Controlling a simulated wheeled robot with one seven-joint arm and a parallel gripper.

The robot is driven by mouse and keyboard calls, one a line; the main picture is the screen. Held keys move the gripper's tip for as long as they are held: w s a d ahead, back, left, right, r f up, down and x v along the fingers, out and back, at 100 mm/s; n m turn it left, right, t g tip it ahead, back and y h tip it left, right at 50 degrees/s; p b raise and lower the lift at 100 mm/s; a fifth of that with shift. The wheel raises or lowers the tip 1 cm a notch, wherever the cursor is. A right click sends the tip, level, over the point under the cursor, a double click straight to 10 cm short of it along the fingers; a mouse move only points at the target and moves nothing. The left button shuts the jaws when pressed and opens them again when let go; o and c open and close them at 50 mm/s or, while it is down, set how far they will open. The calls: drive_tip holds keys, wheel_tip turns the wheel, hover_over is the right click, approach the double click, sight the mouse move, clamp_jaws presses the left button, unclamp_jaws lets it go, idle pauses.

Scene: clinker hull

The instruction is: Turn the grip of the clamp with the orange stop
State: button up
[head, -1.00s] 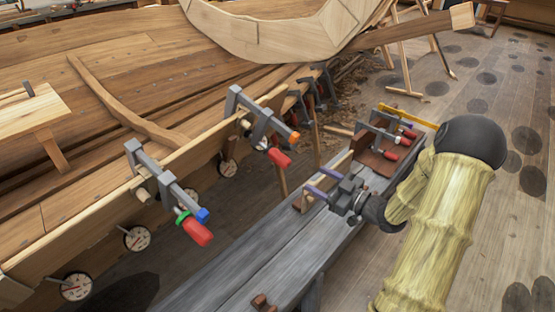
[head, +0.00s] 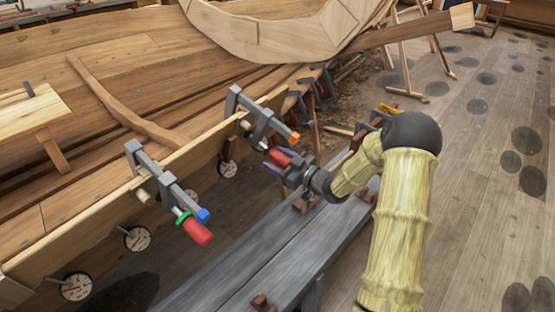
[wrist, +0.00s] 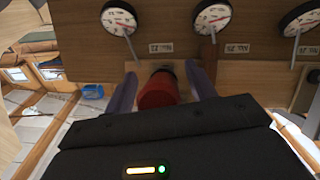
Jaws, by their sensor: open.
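The clamp with the orange stop (head: 294,137) sits over the hull's upper plank edge in the middle of the head view, its grey bar sloping down to the right. Its red grip (head: 279,157) hangs at the lower end. My gripper (head: 277,170) is at that grip, with its fingers partly hidden. In the wrist view the red grip (wrist: 158,91) lies between the two purple fingers of my gripper (wrist: 163,85), one on each side, with the fingers apart. I cannot tell whether either finger touches it. The orange stop is not visible in the wrist view.
Another clamp with a blue stop (head: 202,215), a green ring and a red grip (head: 197,232) is nearer on the left. Round dials (head: 137,239) hang along the hull plank (head: 107,245). A grey bench (head: 262,262) runs below my arm. The floor at the right is open.

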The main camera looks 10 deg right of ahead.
drive_tip(key=c, duration=1)
drive_tip(key=shift+r+p, duration=0.1)
drive_tip(key=shift+p, duration=0.25)
drive_tip(key=shift+a+r+m+g+y+p, duration=0.1)
drive_tip(key=shift+m+g+y+p, duration=0.6)
drive_tip(key=shift+p, duration=0.55)
drive_tip(key=m+g+y+p, duration=0.1)
drive_tip(key=m+p, duration=0.1)
drive_tip(key=p, duration=0.1)
drive_tip(key=shift+s+a+m+y, duration=0.1)
drive_tip(key=shift+m+y, duration=0.2)
drive_tip(key=shift+s+a+m+g+y+p, duration=0.1)
drive_tip(key=shift+m+g+y+p, duration=0.65)
drive_tip(key=shift+m, duration=0.35)
drive_tip(key=shift+s+m+g+y, duration=0.15)
drive_tip(key=shift+m+g+y, duration=0.4)
drive_tip(key=shift+m+y, duration=0.65)
drive_tip(key=shift+h, duration=0.25)
